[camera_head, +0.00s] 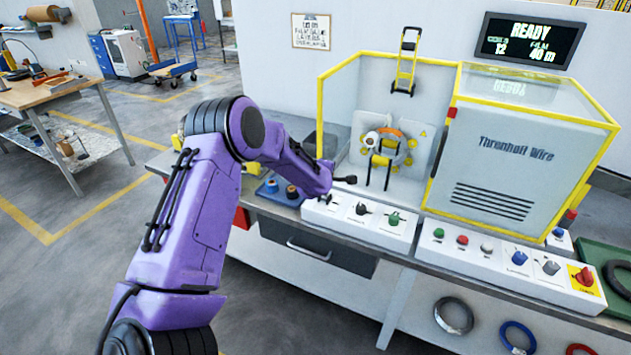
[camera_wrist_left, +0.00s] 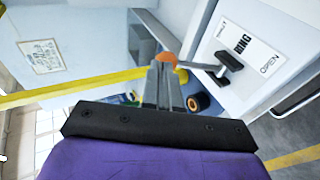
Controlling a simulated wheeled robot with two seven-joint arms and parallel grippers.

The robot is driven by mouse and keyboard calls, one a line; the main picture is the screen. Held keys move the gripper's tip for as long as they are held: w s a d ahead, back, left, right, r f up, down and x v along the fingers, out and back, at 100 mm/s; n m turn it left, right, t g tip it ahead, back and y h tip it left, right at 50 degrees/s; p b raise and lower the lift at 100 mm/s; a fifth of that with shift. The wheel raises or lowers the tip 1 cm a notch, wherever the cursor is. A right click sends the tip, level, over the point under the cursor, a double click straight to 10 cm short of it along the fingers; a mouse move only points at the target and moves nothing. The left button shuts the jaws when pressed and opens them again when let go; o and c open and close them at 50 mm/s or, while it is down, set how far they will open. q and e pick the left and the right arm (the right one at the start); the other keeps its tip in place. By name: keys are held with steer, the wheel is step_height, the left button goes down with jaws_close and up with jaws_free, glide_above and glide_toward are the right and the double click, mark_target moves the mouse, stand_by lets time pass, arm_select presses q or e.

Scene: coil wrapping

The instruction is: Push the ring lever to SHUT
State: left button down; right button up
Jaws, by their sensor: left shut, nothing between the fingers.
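The ring lever (camera_wrist_left: 228,64) is a black handle on a white panel, beside the printed words RING and OPEN in the left wrist view. Another small word is too blurred to read, and I cannot tell which word the handle points at. In the head view the lever is at the left end of the white control box (camera_head: 377,228), partly behind my gripper. My left gripper (camera_wrist_left: 163,66) is shut and empty, with its grey fingertips to the left of the lever; I cannot tell whether they touch it. It also shows in the head view (camera_head: 346,180) above the box. My right gripper is out of view.
The yellow-framed wrapping machine (camera_head: 500,150) rises behind. A blue tray (camera_head: 276,193) lies left of the box. A display (camera_head: 528,40) reads READY.

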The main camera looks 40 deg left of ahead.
arm_select(q)
steer(key=r+b+v, duration=0.1)
steer(key=v, duration=1.2)
steer(key=shift+a, duration=0.25)
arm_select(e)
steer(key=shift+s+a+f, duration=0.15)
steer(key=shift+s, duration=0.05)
arm_select(q)
steer(key=shift+w, duration=0.15)
